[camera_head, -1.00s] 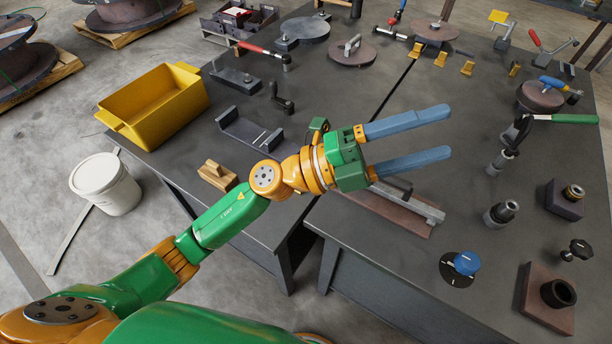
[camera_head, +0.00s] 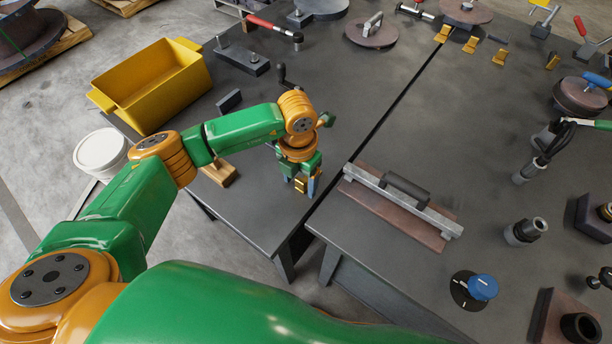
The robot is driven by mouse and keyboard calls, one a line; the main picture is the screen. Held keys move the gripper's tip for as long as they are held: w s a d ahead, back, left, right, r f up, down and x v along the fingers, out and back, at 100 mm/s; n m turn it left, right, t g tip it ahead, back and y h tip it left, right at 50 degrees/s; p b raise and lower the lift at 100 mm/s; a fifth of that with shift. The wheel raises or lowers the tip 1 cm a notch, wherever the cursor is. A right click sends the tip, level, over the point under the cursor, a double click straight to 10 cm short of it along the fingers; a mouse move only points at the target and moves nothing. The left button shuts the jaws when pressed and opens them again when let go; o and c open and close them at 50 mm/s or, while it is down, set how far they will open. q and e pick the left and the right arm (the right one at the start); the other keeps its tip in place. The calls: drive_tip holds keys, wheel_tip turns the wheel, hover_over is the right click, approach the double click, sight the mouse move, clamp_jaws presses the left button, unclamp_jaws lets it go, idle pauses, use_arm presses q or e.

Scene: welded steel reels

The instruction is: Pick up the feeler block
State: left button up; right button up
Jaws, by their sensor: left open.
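I cannot tell for certain which piece is the feeler block. A small wooden block (camera_head: 222,175) lies near the table's front edge, partly hidden behind my left arm. My left gripper (camera_head: 312,190) points down over the table to the right of this block, apart from it. Its jaws are open, seen nearly edge-on, and I see nothing held between them. A grey channel-shaped piece (camera_head: 229,100) lies behind my left forearm, mostly hidden. My right gripper does not show.
A steel bar with a black handle (camera_head: 405,190) lies on a brown plate right of the gripper. A yellow bin (camera_head: 150,95) and a white bucket (camera_head: 100,152) are at left. Several small brass pieces (camera_head: 470,45) stand at the back.

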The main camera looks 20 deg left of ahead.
use_arm(q)
drive_tip(key=shift+s, duration=0.1)
drive_tip(key=c, duration=0.6)
clamp_jaws()
